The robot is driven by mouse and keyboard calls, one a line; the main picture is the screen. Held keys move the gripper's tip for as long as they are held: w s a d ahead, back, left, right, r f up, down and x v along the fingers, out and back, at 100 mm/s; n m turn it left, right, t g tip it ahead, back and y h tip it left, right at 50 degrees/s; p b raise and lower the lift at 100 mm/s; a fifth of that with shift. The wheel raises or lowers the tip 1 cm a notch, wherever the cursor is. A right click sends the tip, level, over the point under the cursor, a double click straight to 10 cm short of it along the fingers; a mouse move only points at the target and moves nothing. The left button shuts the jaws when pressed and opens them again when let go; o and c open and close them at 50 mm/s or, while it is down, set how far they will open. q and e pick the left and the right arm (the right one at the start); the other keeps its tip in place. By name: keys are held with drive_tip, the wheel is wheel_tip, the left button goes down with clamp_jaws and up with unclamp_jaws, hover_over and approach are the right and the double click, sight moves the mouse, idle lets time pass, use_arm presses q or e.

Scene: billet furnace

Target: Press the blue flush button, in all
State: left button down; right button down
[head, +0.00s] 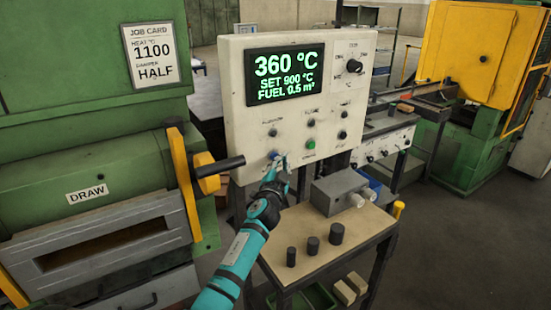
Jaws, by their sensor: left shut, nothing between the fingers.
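The control panel (236,110) is a cream box with a lit green display (287,76) reading 360 °C, SET 900 °C, FUEL 0.5 m³. The blue flush button (273,154) is low on the panel's left side, partly hidden by my gripper. My left gripper (281,159) is shut and empty, with its fingertips right at the blue button. I cannot tell whether they touch it. A green button (311,144) sits to its right. My right gripper is not in view.
Left stands a green furnace (80,155) with a yellow lever and dark handle (222,167) close beside my gripper. Below the panel, a small table (318,262) holds dark cylinders (313,244) and a grey box (335,190). A yellow machine (470,50) stands at the right.

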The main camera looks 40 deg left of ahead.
use_arm(q)
drive_tip(key=shift+a, duration=0.1)
drive_tip(key=shift+w+a, duration=0.2)
drive_tip(key=shift+a, duration=0.1)
drive_tip(key=shift+w+a+r, duration=0.1)
drive_tip(key=shift+a, duration=0.3)
idle(0.9)
drive_tip(key=shift+d, duration=0.15)
drive_tip(key=shift+s+d, duration=0.3)
drive_tip(key=shift+d, duration=0.35)
drive_tip(key=shift+s+d, duration=0.3)
drive_tip(key=shift+d, duration=0.45)
drive_tip(key=shift+s+d, duration=0.35)
drive_tip(key=shift+d, duration=0.45)
drive_tip(key=shift+s+d, duration=0.3)
drive_tip(key=shift+d, duration=0.45)
